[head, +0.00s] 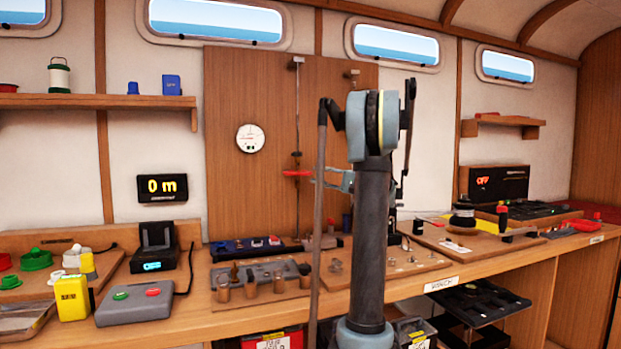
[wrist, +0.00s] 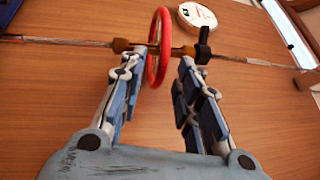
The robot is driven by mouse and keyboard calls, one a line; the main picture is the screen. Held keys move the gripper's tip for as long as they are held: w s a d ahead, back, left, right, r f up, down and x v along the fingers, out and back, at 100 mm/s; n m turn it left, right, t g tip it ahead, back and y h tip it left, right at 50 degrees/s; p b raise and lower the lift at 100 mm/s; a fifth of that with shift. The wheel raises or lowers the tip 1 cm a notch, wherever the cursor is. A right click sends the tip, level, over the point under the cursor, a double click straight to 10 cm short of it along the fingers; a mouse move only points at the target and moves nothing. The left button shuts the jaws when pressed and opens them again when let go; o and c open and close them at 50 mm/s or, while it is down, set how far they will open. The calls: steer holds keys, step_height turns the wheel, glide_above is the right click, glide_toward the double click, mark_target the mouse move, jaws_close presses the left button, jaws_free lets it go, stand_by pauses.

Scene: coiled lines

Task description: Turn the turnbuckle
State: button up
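The turnbuckle is a brass fitting on a wire line with a red ring-shaped handwheel (head: 297,173). In the wrist view the red handwheel (wrist: 159,45) stands edge-on, ahead of and between my fingertips, closer to the left finger. The brass body (wrist: 185,51) runs across the picture beyond the tips. My gripper (wrist: 164,62) is open, its two fingers spread with a clear gap. In the head view my gripper (head: 322,180) is just right of the handwheel, partly hidden by my arm. I cannot tell whether the left fingertip touches the wheel.
A round white gauge (head: 250,138) is on the wooden board (head: 225,90) behind the line; it also shows in the wrist view (wrist: 197,15). A dark clamp (wrist: 203,47) sits right of the wheel. The workbench below holds several tools and boxes.

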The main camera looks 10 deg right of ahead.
steer(key=shift+x, duration=1.85)
steer(key=shift+c, duration=0.3)
jaws_close()
